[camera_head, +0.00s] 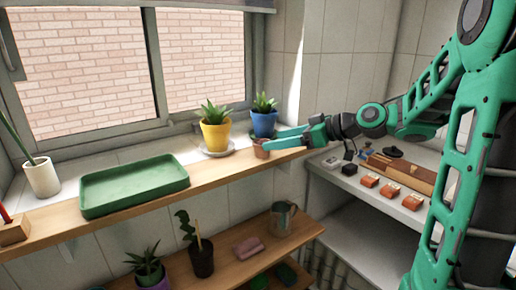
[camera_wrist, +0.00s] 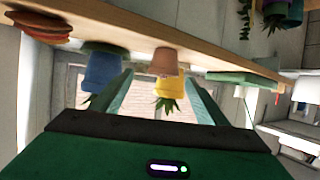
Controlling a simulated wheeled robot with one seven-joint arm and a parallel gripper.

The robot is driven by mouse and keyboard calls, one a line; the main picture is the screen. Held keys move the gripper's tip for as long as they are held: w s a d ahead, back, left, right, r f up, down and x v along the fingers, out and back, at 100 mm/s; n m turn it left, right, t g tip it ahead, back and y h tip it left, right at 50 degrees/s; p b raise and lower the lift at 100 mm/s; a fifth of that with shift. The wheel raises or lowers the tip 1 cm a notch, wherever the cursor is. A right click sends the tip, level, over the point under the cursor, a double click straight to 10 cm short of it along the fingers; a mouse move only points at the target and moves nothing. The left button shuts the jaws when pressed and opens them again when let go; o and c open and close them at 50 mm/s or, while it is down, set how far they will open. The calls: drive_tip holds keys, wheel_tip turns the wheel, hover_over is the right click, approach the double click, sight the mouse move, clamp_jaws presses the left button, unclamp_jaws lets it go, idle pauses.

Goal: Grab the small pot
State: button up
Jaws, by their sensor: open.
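The small terracotta pot (camera_head: 261,149) stands on the wooden shelf at the window, near its front edge. In the wrist view, which is upside down, the small pot (camera_wrist: 164,61) appears between the lines of my two fingers. My gripper (camera_head: 274,139) is open, reaching in from the right at about pot height, with its fingertips close to the pot. In the wrist view the gripper (camera_wrist: 160,80) shows a finger on each side and nothing held. I cannot tell whether the tips touch the pot or how far they reach around it.
A yellow pot (camera_head: 215,136) and a blue pot (camera_head: 263,122) with plants stand behind. A green tray (camera_head: 135,186) lies left on the shelf. A lower shelf holds plants and a metal jug (camera_head: 284,218). A right counter holds small orange boxes (camera_head: 391,190).

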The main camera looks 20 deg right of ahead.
sight(252, 153)
drive_tip(key=x, duration=1)
drive_tip(key=shift+s+a+f, duration=0.1)
drive_tip(key=shift+s+a, duration=0.1)
drive_tip(key=shift+a, duration=0.1)
drive_tip(key=c, duration=1.2)
